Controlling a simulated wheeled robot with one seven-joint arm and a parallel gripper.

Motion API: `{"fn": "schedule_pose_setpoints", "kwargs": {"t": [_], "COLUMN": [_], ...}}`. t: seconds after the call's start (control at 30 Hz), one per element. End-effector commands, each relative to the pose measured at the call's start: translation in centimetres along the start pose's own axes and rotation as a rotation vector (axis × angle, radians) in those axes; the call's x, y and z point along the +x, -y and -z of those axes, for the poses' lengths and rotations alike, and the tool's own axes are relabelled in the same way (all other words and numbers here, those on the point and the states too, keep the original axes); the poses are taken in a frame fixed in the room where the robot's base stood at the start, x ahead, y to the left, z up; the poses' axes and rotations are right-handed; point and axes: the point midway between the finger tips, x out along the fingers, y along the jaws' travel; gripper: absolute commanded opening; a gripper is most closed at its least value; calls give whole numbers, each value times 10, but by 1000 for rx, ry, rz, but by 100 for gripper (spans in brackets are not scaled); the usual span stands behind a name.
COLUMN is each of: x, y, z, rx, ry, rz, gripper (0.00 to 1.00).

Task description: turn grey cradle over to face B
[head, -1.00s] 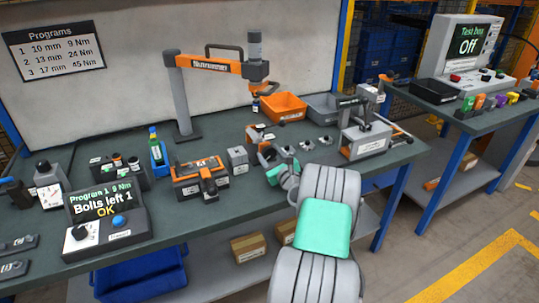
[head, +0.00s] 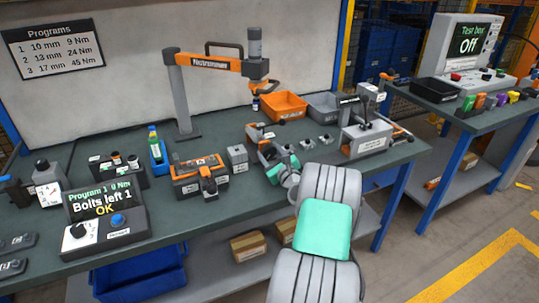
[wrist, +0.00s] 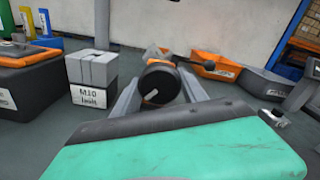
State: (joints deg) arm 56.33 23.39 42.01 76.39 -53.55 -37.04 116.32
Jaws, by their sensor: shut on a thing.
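My gripper (head: 267,154) is over the middle of the bench. In the wrist view (wrist: 160,90) its two grey fingers are closed on either side of a black round knob (wrist: 159,80) with a light mark on its face. A small grey and orange fixture (head: 256,132) stands right at the gripper in the head view; it appears to be the grey cradle with this knob. My gripper and arm hide much of it. I cannot read a face letter on it.
The M10 block (head: 237,158) stands close left of my gripper, with an orange and grey fixture (head: 186,186) beyond it. An orange bin (head: 285,106) and a grey bin (head: 323,106) are behind. A grey press-like device (head: 366,138) stands at right.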

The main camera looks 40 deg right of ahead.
Motion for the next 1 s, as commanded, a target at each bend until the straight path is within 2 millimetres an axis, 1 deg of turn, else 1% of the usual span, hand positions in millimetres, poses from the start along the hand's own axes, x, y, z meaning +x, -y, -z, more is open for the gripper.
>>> {"fn": "schedule_pose_setpoints", "kwargs": {"t": [0.03,0.6,0.8,1.0], "x": [0,0,0,0], "y": [-1,0,1,1], "z": [2,2,1,1], "rx": [-32,-502,-611,-670], "ry": [0,1,1,0], "rz": [0,1,0,-1], "gripper": [10,10,10,10]}}
